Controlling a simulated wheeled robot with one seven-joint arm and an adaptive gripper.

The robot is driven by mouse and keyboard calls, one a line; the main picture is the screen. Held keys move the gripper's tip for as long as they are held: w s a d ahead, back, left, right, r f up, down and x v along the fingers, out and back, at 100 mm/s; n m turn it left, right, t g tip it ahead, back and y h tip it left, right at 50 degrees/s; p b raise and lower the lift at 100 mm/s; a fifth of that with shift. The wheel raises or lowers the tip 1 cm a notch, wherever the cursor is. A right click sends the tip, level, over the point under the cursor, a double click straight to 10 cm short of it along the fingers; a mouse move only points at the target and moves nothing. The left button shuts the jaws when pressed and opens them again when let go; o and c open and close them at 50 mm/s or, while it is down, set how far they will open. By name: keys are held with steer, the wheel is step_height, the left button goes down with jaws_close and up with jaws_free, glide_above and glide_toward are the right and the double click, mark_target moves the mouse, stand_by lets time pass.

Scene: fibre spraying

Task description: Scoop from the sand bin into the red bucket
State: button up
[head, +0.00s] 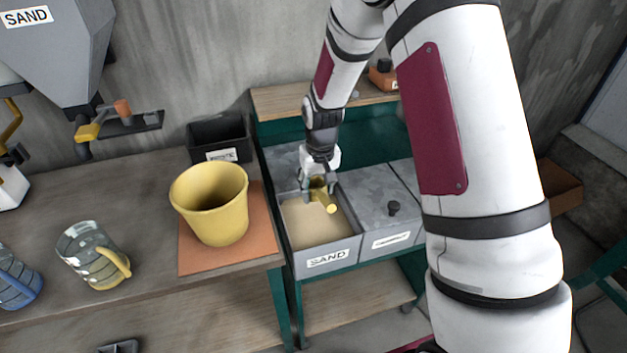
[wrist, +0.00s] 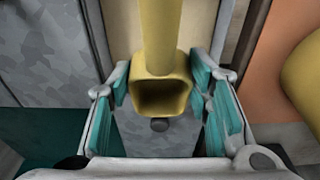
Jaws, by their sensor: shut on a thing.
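My gripper (head: 318,184) is shut on a yellow scoop (head: 329,205), over the open sand bin (head: 327,256) labelled SAND. Pale sand (head: 306,224) shows in the bin. In the wrist view the scoop (wrist: 158,38) sits between the teal finger pads, with a dark square hollow facing me; I see no sand in that hollow. Whether the scoop touches the sand, I cannot tell. The only bucket in view (head: 217,222) is yellow, not red. It stands upright left of the bin on an orange mat (head: 196,262), and its edge shows at right in the wrist view (wrist: 304,72).
A lidded grey bin (head: 388,216) adjoins the sand bin on the right. A black box (head: 220,135) stands behind the bucket. Clear jugs, one with a yellow handle (head: 93,255), stand at left. A grey SAND hopper (head: 60,50) hangs above the bench's left side.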

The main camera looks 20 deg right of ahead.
step_height(320, 180, down, 14)
steer(key=g+b, duration=0.1)
steer(key=b, duration=0.5)
steer(key=shift+w+r+g+b, duration=0.15)
steer(key=shift+w+g+b, duration=0.05)
steer(key=shift+g+b, duration=0.2)
stand_by(1.3)
steer(key=shift+s+r+t+p, duration=0.1)
steer(key=shift+r+t+p, duration=0.75)
steer(key=shift+r, duration=1.35)
steer(key=shift+s+r+t+p, duration=0.1)
steer(key=shift+r+t+p, duration=0.7)
steer(key=shift+r, duration=1.35)
steer(key=shift+s+r+t+p, duration=0.1)
steer(key=shift+r+t+p, duration=0.45)
steer(key=shift+r+p, duration=1.15)
steer(key=shift+r+b, duration=0.55)
